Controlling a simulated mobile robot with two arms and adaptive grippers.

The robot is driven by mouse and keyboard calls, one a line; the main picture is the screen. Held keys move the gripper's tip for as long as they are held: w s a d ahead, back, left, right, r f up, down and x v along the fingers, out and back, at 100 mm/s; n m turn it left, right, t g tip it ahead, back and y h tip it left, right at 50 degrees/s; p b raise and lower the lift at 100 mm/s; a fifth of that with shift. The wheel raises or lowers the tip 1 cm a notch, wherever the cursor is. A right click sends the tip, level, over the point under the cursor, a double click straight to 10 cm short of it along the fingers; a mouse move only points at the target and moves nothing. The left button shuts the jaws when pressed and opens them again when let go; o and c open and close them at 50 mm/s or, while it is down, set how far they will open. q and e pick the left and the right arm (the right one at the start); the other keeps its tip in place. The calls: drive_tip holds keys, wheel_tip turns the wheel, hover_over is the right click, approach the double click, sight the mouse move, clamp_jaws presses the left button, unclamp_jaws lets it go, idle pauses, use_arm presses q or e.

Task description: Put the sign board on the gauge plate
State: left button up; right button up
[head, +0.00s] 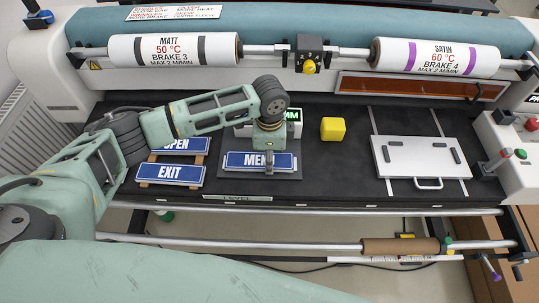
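A blue sign board reading MENU, its last letter hidden (246,161), lies on or just above the dark grey gauge plate (262,175). A green display ending in MM (294,115) shows behind it, partly covered by my arm. My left gripper (268,165) points down at the middle of this board, with a finger across its face. I cannot tell whether it grips the board. Two more blue sign boards, OPEN (181,144) and EXIT (169,174), lie on wooden strips to the left. My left arm passes over the OPEN board's area. My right gripper is not in view.
A yellow cube (333,129) stands right of the gauge plate. A silver plate with a handle (424,158) lies farther right. Two labelled rolls, MATT (172,50) and SATIN (436,57), hang at the back. Black bed is clear between cube and silver plate.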

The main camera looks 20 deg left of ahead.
use_arm(q)
drive_tip(key=o, duration=0.4)
drive_tip(key=shift+c, duration=0.2)
drive_tip(key=shift+o, duration=0.4)
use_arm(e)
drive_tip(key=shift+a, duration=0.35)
use_arm(q)
wheel_tip(320, 180, up, 12)
drive_tip(key=b, duration=0.2)
drive_tip(key=shift+r+b, duration=0.2)
drive_tip(key=shift+b, duration=0.15)
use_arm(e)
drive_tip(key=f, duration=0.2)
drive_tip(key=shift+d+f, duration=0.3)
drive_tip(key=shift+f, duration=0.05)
